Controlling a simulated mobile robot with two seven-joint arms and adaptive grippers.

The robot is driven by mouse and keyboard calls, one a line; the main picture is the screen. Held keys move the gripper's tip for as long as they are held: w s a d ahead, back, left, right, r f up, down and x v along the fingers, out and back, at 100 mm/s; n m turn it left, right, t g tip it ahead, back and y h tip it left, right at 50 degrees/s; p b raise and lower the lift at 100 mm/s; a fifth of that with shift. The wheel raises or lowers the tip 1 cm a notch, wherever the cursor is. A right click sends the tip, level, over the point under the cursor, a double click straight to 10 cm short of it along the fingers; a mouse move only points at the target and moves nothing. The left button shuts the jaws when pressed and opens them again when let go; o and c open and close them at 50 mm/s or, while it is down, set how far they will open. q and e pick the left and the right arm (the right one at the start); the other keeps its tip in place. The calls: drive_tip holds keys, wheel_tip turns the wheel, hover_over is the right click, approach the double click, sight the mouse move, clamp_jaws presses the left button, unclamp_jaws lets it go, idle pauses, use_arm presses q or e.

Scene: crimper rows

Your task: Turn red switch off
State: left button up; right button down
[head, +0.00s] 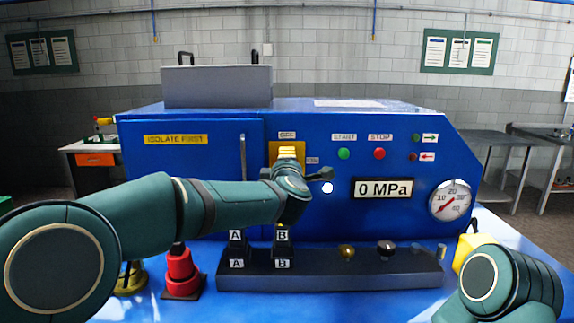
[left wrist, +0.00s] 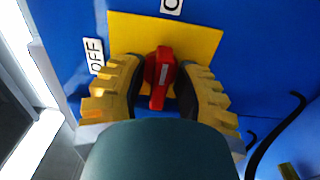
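The red switch (left wrist: 160,75) sits on a yellow plate (left wrist: 205,40) on the blue machine front. In the left wrist view its handle points up, toward the partly cut-off label at the top. The OFF label (left wrist: 95,55) is to its left.
Start (head: 344,154) and stop (head: 380,154) buttons, a 0 MPa display (head: 383,188) and a gauge (head: 450,201) are right of the switch. A dark rack (head: 330,279) with blocks and fittings stands in front. A red cone-shaped part (head: 180,270) stands left of it.

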use_arm(q)
clamp_jaws()
drive_tip(key=n+b, duration=0.3)
drive_tip(key=shift+f+n+b, duration=0.1)
drive_tip(key=shift+n+b, duration=0.2)
drive_tip(key=n+b, duration=0.1)
drive_tip(key=n, duration=0.1)
drive_tip(key=shift+n, duration=0.4)
drive_tip(key=n, duration=1.1)
drive_tip(key=shift+r, duration=0.2)
drive_tip(key=shift+n, duration=0.4)
